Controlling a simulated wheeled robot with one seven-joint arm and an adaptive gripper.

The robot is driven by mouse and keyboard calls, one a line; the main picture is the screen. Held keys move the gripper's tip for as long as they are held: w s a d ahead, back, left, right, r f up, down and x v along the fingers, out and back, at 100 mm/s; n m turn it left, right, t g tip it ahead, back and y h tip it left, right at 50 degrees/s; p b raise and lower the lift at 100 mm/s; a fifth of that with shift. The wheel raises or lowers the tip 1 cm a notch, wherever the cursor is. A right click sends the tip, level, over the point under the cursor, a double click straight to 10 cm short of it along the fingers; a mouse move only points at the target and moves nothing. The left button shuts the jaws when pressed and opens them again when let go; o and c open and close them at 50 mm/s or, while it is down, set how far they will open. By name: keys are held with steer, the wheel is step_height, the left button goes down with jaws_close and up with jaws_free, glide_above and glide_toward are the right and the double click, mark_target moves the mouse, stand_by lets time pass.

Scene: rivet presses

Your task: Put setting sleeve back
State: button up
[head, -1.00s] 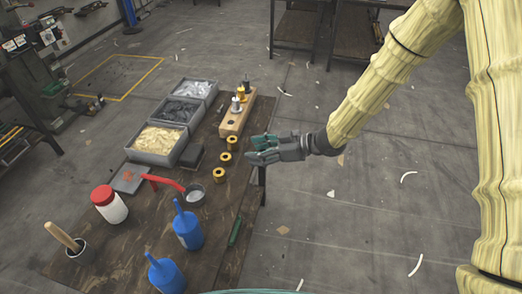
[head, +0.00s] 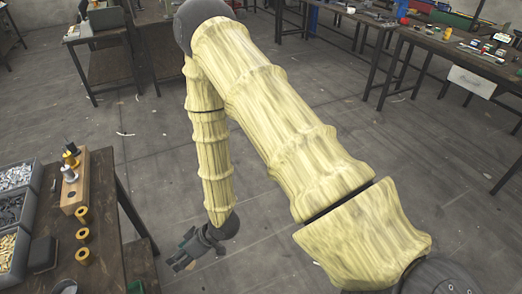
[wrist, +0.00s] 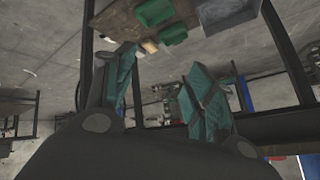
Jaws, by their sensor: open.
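Three hollow brass-coloured sleeves (head: 82,234) stand in a row near the right edge of the brown work table (head: 122,212). Behind them is a wooden block (head: 77,182) holding a few small upright pieces; a silver one (head: 68,173) stands in front of a darker, gold-toned one. I cannot tell which piece is the setting sleeve. My gripper (head: 181,256) is open and empty, off the table's right side, apart from the sleeves and block. In the wrist view its green-padded fingers (wrist: 160,68) are spread with nothing between them.
Grey bins (head: 10,212) of small parts and a dark box (head: 43,254) are left of the sleeves. More benches stand behind, including a loaded one (head: 440,42) at the upper right. Open floor (head: 150,150) lies between the tables.

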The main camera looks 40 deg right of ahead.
steer(key=s+d+f+m+g+h, duration=0.1)
steer(key=s+d+f+m+h, duration=0.1)
steer(key=s+d, duration=0.3)
steer(key=s+d+f+m+g+h, duration=0.2)
steer(key=s+d+f, duration=0.2)
steer(key=s, duration=0.7)
steer(key=s+d+f+m+g+h, duration=0.1)
steer(key=s+d+f+m+h, duration=0.1)
steer(key=s+d, duration=0.4)
steer(key=s+f+h, duration=0.1)
steer(key=s, duration=0.2)
steer(key=shift+d, duration=0.2)
